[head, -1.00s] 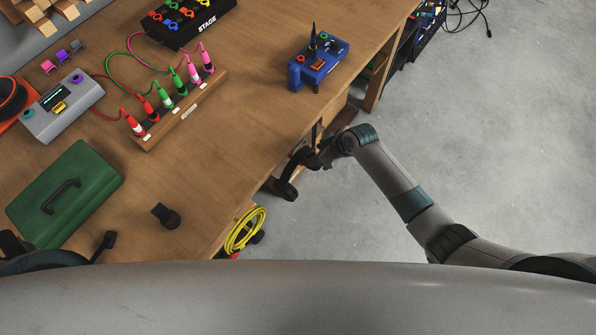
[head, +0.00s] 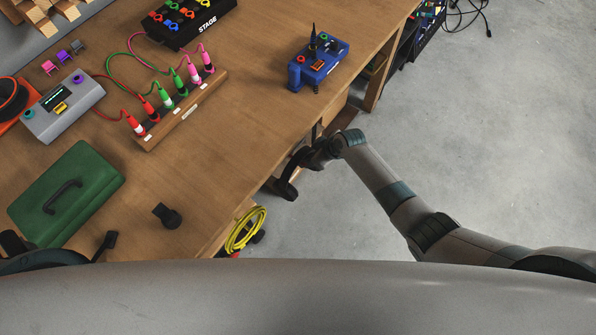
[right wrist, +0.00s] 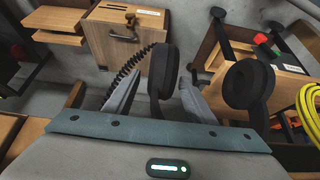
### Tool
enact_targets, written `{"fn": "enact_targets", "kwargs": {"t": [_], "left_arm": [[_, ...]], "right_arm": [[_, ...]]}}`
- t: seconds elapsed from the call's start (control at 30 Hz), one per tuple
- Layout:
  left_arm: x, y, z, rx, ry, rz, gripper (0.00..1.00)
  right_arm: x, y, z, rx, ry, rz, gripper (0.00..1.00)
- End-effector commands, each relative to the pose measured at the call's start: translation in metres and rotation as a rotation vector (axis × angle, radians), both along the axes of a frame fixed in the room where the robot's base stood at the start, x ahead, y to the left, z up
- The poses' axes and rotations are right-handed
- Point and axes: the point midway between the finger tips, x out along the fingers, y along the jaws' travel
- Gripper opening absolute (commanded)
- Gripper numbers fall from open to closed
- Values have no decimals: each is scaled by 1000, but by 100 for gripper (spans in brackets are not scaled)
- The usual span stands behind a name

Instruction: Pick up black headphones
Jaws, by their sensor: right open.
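The black headphones hang at the table's right edge; an ear cup (head: 286,190) shows in the head view beside my right gripper (head: 318,155). In the right wrist view, one black ear cup (right wrist: 163,72) stands between the two grey fingers of my right gripper (right wrist: 160,98). The fingers are spread, with room on both sides of the cup. The other ear cup (right wrist: 248,85) is to the right, outside the fingers. My gripper partly hides the headphones in the head view.
The wooden table (head: 225,150) holds a blue device (head: 318,65), a plug rack (head: 180,112), a grey box (head: 62,105) and a green case (head: 65,195). A yellow cable coil (head: 245,230) hangs at the table edge. A wooden cabinet (right wrist: 125,45) stands behind the gripper. Open floor lies right of the table.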

Motion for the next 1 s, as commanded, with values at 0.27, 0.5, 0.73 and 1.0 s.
{"fn": "enact_targets", "kwargs": {"t": [0.27,0.5,0.73,1.0], "left_arm": [[0,0,0,0,1,1,44],[0,0,0,0,1,1,44],[-1,0,0,0,1,1,44],[-1,0,0,0,1,1,44]], "right_arm": [[0,0,0,0,0,0,50],[0,0,0,0,0,0,33],[0,0,1,1,-1,0,0],[0,0,2,1,-1,0,0]]}}
